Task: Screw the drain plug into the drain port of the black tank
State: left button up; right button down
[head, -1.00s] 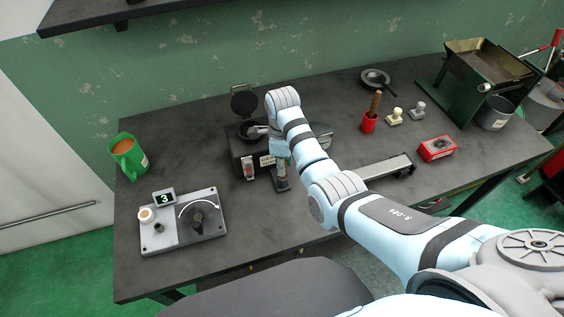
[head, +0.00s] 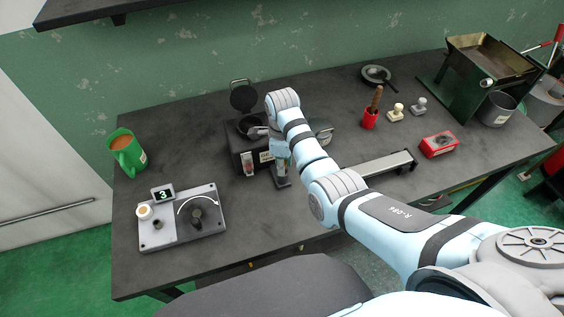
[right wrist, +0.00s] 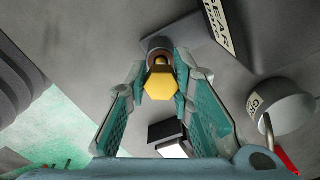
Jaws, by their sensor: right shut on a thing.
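The black tank (head: 236,156) stands near the middle of the table, with a round opening and raised round lid on top. My right arm covers part of it. In the right wrist view, my right gripper (right wrist: 161,78) is shut on the drain plug (right wrist: 160,86), a yellow, hex-headed piece. Beyond the plug is a round dark port (right wrist: 157,48) with a reddish rim, in line with it. I cannot tell how deep the plug sits. My left gripper is not in view.
A control panel (head: 175,236) with a dial and a display reading 3 is at front left, a green mug (head: 126,154) behind it. The table's front middle is clear.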

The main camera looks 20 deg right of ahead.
jog(key=shift+f+b, duration=0.35)
jog(key=shift+f, duration=0.35)
jog(key=c, duration=1.3)
grip_release()
jog(key=shift+r, duration=0.3)
notch_tip(320, 180, up, 7)
jog(key=shift+r, duration=0.1)
